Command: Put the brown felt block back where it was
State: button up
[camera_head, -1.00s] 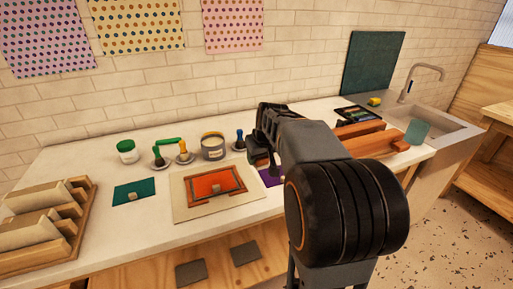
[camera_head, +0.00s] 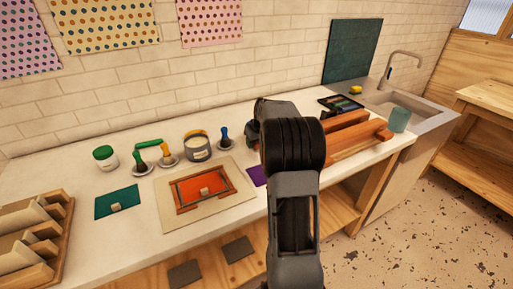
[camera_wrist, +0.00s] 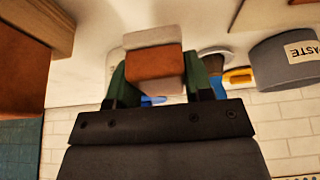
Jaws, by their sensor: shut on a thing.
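In the wrist view my gripper (camera_wrist: 156,66) is shut on the brown felt block (camera_wrist: 153,62), whose brown middle sits between pale parts. Its green fingers press on the block's two sides. Pale counter shows behind the block; I cannot tell how high above it the block is. In the head view my arm hides the block and most of the gripper. A purple sheet (camera_head: 258,176) lies on the counter just left of my arm, partly hidden.
A grey paste tin (camera_head: 197,147) and brushes on saucers stand left of my arm. An orange sheet in a frame (camera_head: 207,188) and a green sheet (camera_head: 117,202) each bear a small pale block. Wooden bars (camera_head: 360,137) lie to the right, before the sink (camera_head: 410,105).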

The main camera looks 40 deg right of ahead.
aim_at(256, 155)
jog(key=shift+w+d+f, duration=0.2)
jog(key=shift+f, duration=0.2)
jog(key=shift+w+d+f, duration=0.2)
jog(key=shift+f, duration=1.55)
jog(key=shift+f, duration=0.15)
jog(key=o, duration=0.9)
